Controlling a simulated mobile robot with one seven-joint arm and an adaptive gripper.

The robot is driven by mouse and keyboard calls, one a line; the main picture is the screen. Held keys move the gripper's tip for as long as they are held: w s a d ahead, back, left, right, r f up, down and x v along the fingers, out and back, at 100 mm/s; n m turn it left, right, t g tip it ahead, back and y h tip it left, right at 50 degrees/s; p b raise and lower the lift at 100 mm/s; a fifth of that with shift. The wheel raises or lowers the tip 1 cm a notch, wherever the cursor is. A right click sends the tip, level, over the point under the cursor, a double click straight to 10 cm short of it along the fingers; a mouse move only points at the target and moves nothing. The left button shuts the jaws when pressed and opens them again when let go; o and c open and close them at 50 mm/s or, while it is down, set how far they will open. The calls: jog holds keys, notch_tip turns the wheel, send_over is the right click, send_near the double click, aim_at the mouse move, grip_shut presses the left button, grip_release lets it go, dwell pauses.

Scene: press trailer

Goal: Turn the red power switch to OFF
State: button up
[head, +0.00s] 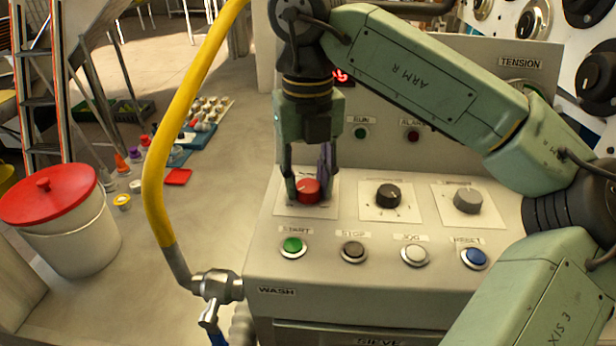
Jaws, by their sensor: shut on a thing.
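The red power switch (308,190) is a round red knob on a pale square plate at the left of the panel's upper row. My gripper (308,183) points down over it, with one finger at each side of the knob, shut on it. The fingers and gripper body hide part of the plate and its lettering, so I cannot read which position the knob stands at.
A black knob (388,196) and a grey knob (467,200) sit to the right. A yellow hose (156,150) rises at the left. A red-lidded bucket (72,243) stands on the floor.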

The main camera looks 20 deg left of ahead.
jog(key=n+b, duration=0.1)
jog(key=n, duration=0.3)
jog(key=shift+n, duration=0.4)
jog(key=n, duration=0.9)
jog(key=shift+n, duration=1.9)
jog(key=o, duration=1.2)
